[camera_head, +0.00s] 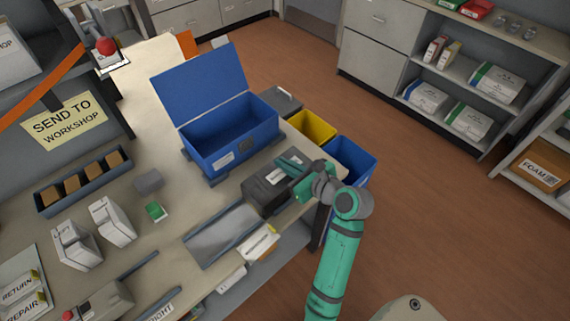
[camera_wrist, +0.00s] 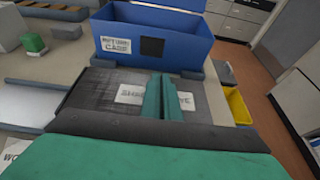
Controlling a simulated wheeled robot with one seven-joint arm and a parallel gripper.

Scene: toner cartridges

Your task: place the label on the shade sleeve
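The shade sleeve (camera_head: 266,193) is a dark box near the bench's right edge, in front of the blue case. In the wrist view the sleeve (camera_wrist: 100,92) shows a white patch (camera_wrist: 130,94) lettered "SHADE SLEEVE" on its top, partly hidden by my fingers. My gripper (camera_head: 288,164) is over the sleeve's top. In the wrist view my gripper's teal fingers (camera_wrist: 164,98) lie side by side with no clear gap, and nothing shows between them. I cannot tell whether the fingertips touch the sleeve. I cannot make out a separate loose label.
The open blue case (camera_head: 210,153), marked "RETURN CASE", stands just behind the sleeve. A yellow bin (camera_head: 312,128) and a blue bin (camera_head: 352,160) stand beyond the bench edge.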

